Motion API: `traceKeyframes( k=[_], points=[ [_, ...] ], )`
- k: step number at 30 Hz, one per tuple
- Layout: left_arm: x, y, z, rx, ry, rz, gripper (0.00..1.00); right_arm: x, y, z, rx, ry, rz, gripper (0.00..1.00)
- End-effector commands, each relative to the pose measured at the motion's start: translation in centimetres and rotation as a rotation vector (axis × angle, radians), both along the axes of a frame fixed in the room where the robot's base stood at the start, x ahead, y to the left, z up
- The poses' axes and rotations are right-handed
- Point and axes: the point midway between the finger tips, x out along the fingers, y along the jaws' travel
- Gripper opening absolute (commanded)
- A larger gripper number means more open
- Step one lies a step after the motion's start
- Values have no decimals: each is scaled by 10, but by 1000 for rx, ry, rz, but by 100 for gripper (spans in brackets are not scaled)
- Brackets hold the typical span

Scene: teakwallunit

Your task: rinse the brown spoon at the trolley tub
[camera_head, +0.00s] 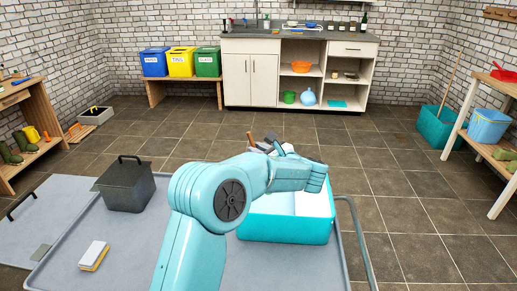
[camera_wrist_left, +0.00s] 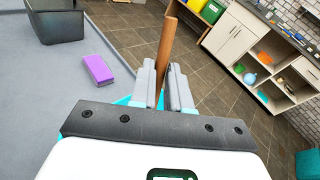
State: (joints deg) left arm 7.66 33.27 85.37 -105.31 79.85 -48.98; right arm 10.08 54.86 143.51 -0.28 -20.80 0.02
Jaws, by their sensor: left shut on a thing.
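My left gripper (camera_head: 270,146) reaches in over the far side of the turquoise tub (camera_head: 285,229) on the grey trolley. It is shut on the brown spoon, whose handle end (camera_head: 251,139) shows just beyond the fingers. In the left wrist view the brown spoon (camera_wrist_left: 166,48) stands up between the two grey fingers (camera_wrist_left: 163,88). The spoon's other end is hidden by the gripper. The tub's white inside shows partly; my arm covers its left side, and I cannot tell whether it holds water. My right gripper is not in view.
On the trolley top (camera_head: 75,222) stand a dark grey bin (camera_head: 126,188) and a yellow-white sponge (camera_head: 94,256). A purple block (camera_wrist_left: 98,69) lies on the grey surface in the wrist view. A metal rail (camera_head: 357,240) runs right of the tub. The tiled floor beyond is clear.

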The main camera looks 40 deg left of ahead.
Motion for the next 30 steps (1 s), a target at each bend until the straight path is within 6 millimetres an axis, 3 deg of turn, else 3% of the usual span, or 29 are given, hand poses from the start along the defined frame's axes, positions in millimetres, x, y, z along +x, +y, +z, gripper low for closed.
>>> traceKeyframes(
  k=[3,15,30],
  points=[
    [0,0,-18,0,1,0,0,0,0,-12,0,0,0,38],
    [0,0,-56,0,0,0,0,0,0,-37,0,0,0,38],
    [0,0,-59,0,0,0,0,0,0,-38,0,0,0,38]
  ],
)
